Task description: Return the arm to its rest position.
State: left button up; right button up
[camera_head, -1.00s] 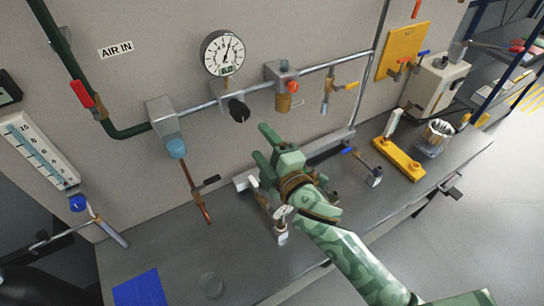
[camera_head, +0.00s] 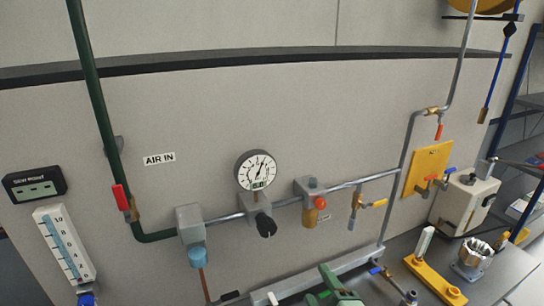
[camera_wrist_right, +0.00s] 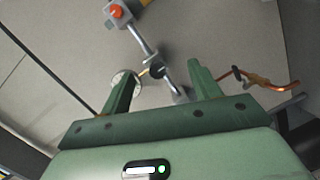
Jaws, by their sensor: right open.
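My right arm is the task's visible subject. Its green gripper (camera_head: 322,285) shows at the bottom edge of the head view, cut off by the frame, in front of the bench and the lower wall. In the right wrist view the gripper (camera_wrist_right: 162,82) has its two green fingers spread apart with nothing between them. Beyond the fingers are the wall pipe and the round gauge (camera_wrist_right: 126,84). The rest of my right arm is out of the head view. My left gripper is not in view.
The pressure gauge (camera_head: 257,171), black knob (camera_head: 266,227) and red-knobbed valve (camera_head: 320,203) sit along the wall pipe. A yellow bar fixture (camera_head: 436,280) and a metal chuck (camera_head: 474,254) stand on the bench at right.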

jog(key=s+d+f+m+g+h, duration=0.45)
jog(key=s+d, duration=0.35)
jog(key=d, duration=0.2)
jog(key=s+d+f+m+g+h, duration=0.3)
jog(key=s+d+m+g+h, duration=0.15)
jog(key=s+d, duration=0.45)
jog(key=s+a+f+m+g+y+b, duration=0.15)
jog(key=f+b, duration=0.45)
jog(key=f, duration=1.3)
jog(key=s+a+f+n+g+y+b, duration=0.1)
jog(key=a+f+y+b, duration=0.35)
jog(key=f, duration=1.55)
jog(key=s+d+f+m+g+b, duration=0.1)
jog(key=s+f+b, duration=0.4)
jog(key=s+f, duration=0.5)
jog(key=s+d+f+m+g+b, duration=0.1)
jog(key=s+f+m+g+b, duration=0.1)
jog(key=s+f+b, duration=0.4)
jog(key=s+f, duration=0.4)
jog(key=f, duration=0.5)
jog(key=shift+s+h, duration=0.25)
jog(key=shift+h, duration=0.05)
jog(key=shift+f+m, duration=0.1)
jog(key=shift+m, duration=0.15)
jog(key=shift+g, duration=0.25)
